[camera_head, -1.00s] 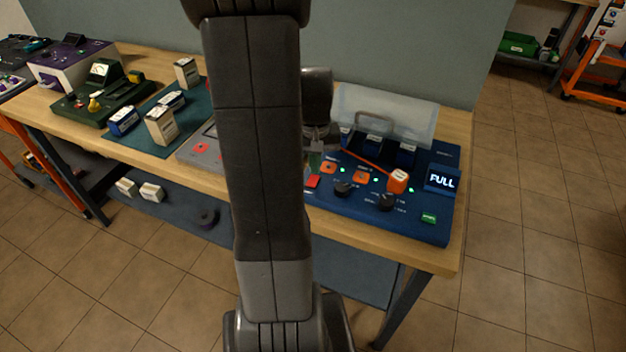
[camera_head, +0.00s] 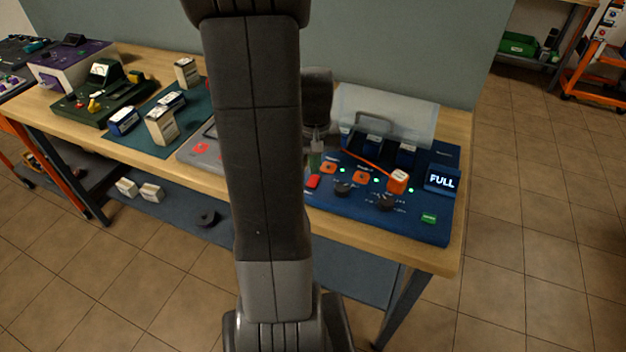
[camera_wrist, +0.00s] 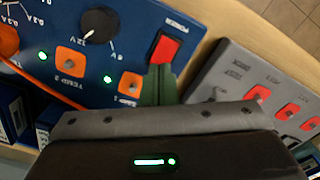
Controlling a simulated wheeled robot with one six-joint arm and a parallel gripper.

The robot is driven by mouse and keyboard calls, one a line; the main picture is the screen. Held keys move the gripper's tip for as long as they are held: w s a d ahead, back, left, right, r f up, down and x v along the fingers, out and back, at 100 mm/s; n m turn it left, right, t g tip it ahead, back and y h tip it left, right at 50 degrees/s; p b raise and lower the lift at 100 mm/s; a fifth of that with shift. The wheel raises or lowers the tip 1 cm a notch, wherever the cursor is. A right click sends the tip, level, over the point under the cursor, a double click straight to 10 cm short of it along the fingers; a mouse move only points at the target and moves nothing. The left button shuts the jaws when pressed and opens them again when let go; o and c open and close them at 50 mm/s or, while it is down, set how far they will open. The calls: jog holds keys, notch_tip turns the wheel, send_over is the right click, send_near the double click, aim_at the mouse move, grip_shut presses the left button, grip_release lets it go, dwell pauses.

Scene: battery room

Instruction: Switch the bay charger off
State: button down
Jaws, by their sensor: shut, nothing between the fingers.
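The bay charger (camera_head: 400,219) is a blue panel at the right end of the bench, with a lit display (camera_head: 442,180) reading FULL and green lights on. Its red rocker switch (camera_head: 313,181) sits at the panel's near left; in the wrist view the red switch (camera_wrist: 167,49) is beside the word POWER. My gripper (camera_head: 316,163) is over the charger's left side, pointing down, partly hidden by my arm. In the wrist view its green fingertips (camera_wrist: 157,75) are together and empty, right at the switch's lower edge. I cannot tell whether they touch it.
Black knobs (camera_head: 386,202), orange sockets (camera_head: 361,177) and an orange plug (camera_head: 398,181) with its cable are on the charger. A clear raised cover (camera_head: 385,113) stands behind. A grey panel with red switches (camera_wrist: 265,95) is close alongside. Bare wood lies along the bench's front edge.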

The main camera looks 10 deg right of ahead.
aim_at(315, 177)
jog(key=shift+f+b, duration=0.7)
jog(key=shift+f, duration=0.3)
dwell(0.8)
jog(key=shift+r, duration=0.2)
notch_tip(315, 177, up, 7)
jog(key=p, duration=0.5)
jog(key=shift+p, duration=0.4)
jog(key=shift+f, duration=0.1)
